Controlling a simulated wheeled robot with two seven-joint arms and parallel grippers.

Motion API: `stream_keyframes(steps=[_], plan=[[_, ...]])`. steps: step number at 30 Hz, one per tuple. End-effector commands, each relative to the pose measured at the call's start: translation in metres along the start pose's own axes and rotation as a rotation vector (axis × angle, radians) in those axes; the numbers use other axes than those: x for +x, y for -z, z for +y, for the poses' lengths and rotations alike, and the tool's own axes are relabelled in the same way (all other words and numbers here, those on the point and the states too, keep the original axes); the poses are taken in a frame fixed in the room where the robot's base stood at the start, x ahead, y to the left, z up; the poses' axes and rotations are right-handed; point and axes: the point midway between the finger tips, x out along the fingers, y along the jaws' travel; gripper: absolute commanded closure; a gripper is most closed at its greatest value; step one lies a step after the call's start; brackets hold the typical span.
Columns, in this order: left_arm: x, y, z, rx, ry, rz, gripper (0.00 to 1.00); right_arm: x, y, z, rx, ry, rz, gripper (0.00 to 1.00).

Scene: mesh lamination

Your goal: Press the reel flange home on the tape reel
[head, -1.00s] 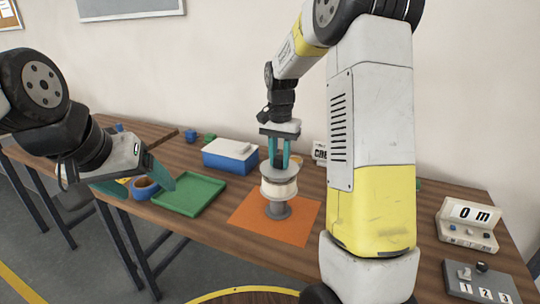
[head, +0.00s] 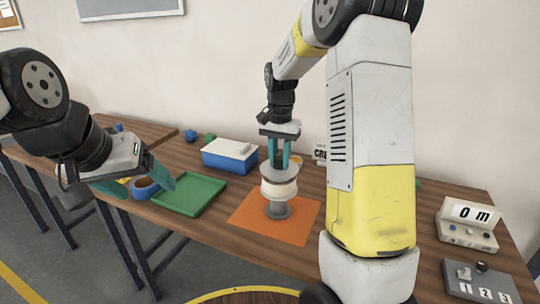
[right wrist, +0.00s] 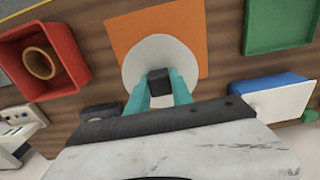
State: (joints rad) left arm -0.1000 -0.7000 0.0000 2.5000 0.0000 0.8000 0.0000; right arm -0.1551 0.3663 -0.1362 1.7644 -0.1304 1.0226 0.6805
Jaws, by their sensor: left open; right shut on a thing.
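The tape reel (head: 279,190), a pale roll, stands upright on a grey round base on the orange mat (head: 245,217). The reel flange (head: 279,172), a pale disc, lies on top of the reel; I cannot tell if a thin gap is left between them. My right gripper (head: 279,164) points straight down over the reel. In the right wrist view its teal fingers (right wrist: 160,88) are shut on the flange's dark square knob, with the pale flange disc (right wrist: 150,58) below. My left gripper (head: 140,182) is open and empty, left of the green tray.
The green tray (head: 221,181) and a blue box with white lid (head: 230,154) stand left of the reel. A red bin (right wrist: 72,55) shows in the right wrist view. A display box (head: 468,222) and switch panel (head: 482,283) are at right.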

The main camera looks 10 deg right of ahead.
Motion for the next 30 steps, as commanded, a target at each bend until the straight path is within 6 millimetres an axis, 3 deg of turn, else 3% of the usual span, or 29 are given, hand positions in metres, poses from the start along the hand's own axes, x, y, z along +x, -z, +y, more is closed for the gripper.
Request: stream_keyframes(steps=[30], plan=[[0.0,0.0,0.0,0.0,0.0,0.0,0.24,0.017,0.0,0.0,0.0,0.0,0.001,1.0]])
